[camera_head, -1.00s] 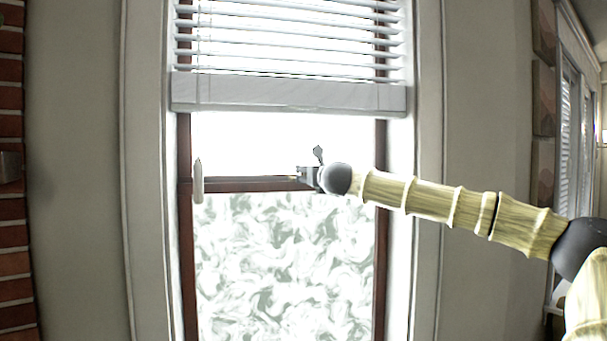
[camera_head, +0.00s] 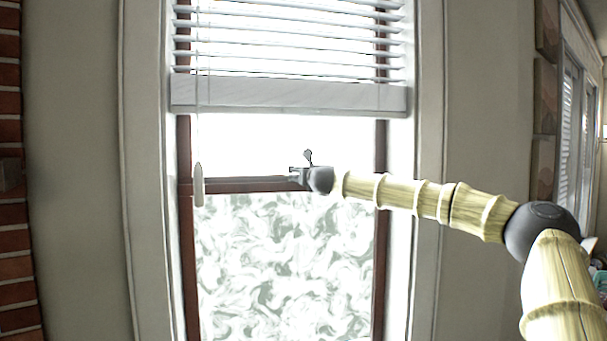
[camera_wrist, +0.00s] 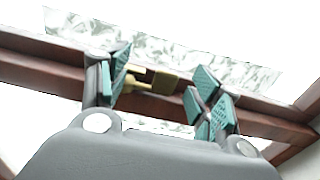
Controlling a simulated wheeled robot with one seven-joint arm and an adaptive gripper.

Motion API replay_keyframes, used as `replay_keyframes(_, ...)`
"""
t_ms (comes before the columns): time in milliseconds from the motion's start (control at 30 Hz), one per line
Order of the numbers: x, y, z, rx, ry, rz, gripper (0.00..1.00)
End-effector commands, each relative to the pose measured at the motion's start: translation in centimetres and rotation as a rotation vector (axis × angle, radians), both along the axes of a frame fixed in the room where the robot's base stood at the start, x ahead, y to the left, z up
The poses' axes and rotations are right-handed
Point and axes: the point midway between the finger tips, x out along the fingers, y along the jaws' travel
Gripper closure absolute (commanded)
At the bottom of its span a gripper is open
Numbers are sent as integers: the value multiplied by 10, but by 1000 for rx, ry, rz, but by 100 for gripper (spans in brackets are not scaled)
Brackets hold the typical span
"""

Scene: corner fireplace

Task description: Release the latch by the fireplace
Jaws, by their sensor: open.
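The latch (camera_wrist: 152,78) is a small brass-coloured piece on the brown wooden rail of the window. In the wrist view it lies between my gripper's fingers, nearer the left finger; I cannot tell whether that finger touches it. My gripper (camera_wrist: 160,90) is open, with teal pads on its fingers. In the head view my gripper (camera_head: 297,175) is at the middle rail (camera_head: 240,186) of the window, and the latch is hidden or too small to make out there.
White blinds (camera_head: 290,94) hang over the upper window. A white cord pull (camera_head: 198,184) hangs left of my gripper. The lower pane (camera_head: 285,265) is patterned. A brick edge (camera_head: 10,240) stands at the far left.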

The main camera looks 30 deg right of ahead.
Motion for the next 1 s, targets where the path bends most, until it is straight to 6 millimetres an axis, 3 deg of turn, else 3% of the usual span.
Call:
replay_keyframes(100,0,0,0,0,0,0,38)
replay_keyframes(333,0,-1,0,-1,0,-1,79)
replay_keyframes(367,0,-1,0,-1,0,-1,81)
replay_keyframes(733,-1,1,-2,-1,-1,-28,81)
replay_keyframes(1000,-4,6,-5,-2,-2,-143,81)
